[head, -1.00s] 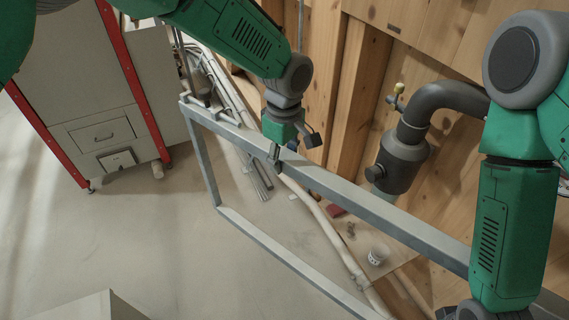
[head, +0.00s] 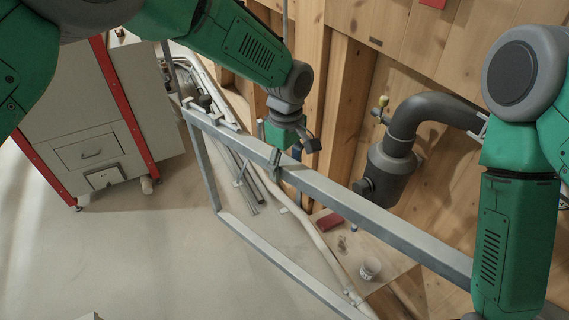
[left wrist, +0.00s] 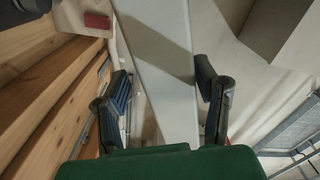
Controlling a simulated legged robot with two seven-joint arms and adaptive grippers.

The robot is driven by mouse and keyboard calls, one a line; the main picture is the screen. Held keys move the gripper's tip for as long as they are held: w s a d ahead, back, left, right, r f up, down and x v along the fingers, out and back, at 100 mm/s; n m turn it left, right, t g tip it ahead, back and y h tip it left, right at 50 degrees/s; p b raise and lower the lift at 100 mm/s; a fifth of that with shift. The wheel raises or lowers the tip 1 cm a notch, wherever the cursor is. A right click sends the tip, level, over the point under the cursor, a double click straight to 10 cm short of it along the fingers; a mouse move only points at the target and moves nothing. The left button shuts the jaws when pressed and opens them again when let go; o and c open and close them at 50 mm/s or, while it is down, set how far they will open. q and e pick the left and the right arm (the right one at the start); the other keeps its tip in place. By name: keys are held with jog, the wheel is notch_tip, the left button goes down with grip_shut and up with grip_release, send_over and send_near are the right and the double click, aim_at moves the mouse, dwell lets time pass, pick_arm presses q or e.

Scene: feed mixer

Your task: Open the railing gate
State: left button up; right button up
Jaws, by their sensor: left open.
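The railing gate is a grey metal frame whose top rail (head: 355,207) runs diagonally from the upper left to the lower right in the head view. My left gripper (head: 292,151) is at the top rail, nearer its far end, with its fingers on either side of the bar. In the left wrist view the pale rail (left wrist: 160,70) passes between the two open fingers (left wrist: 166,95), with gaps visible beside it. Whether a finger touches the rail is unclear. My right arm hangs over the near part of the rail; its gripper is outside the picture.
A grey cabinet (head: 92,155) with red edges stands left of the gate. A wooden wall (head: 345,110) with a dark pipe (head: 392,165) is behind it. A white cup (head: 370,268) and a red block (head: 329,222) are beyond the rail. Floor (head: 130,250) at lower left is open.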

pick_arm(q)
jog(key=shift+d+r, duration=0.1)
jog(key=shift+r, duration=0.15)
jog(key=r, duration=1)
jog(key=shift+w+a+r, duration=0.1)
jog(key=shift+a, duration=0.3)
jog(key=shift+d+r, duration=0.1)
jog(key=shift+r, duration=0.25)
jog(key=shift+d+r, duration=0.2)
jog(key=shift+d, duration=0.2)
pick_arm(e)
jog(key=shift+d, duration=0.1)
